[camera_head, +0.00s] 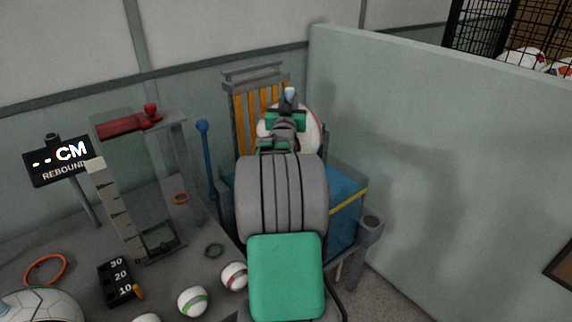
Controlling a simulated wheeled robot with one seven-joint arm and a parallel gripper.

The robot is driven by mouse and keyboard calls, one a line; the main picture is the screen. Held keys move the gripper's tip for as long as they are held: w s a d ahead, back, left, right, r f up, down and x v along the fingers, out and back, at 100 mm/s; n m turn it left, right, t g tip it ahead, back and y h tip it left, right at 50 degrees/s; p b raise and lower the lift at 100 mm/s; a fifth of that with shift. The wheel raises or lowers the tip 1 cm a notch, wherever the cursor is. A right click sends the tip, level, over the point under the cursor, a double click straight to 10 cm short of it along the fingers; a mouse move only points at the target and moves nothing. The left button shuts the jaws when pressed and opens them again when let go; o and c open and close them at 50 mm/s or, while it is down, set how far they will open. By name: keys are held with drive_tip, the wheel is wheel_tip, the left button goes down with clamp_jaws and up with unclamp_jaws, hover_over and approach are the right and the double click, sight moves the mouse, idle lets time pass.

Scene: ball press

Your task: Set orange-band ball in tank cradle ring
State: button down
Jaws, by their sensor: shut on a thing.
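My arm reaches forward over the blue tank (345,205), which has a yellow stripe along its upper edge. My gripper (287,120) is at the far end of the arm, above the tank and in front of the orange-slatted backrest (241,112). It is shut on a large white ball (311,130), which shows mostly behind and to the right of it. The cradle ring and the contact under the ball are hidden behind my arm.
Left of the tank, a bench holds a rebound gauge (118,215), a CM display (60,161), a green-striped ball (192,301), a red-striped ball (234,276) and loose rings. A blue-knobbed lever (205,150) stands beside the tank. A pale wall (460,150) bounds the right.

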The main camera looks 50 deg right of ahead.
wheel_tip(320, 180, down, 9)
drive_tip(key=b, duration=0.2)
drive_tip(key=shift+s+d, duration=0.3)
drive_tip(key=shift+s, duration=0.15)
drive_tip(key=shift+f, duration=0.15)
drive_tip(key=c, duration=1.2)
unclamp_jaws()
drive_tip(key=shift+c, duration=0.2)
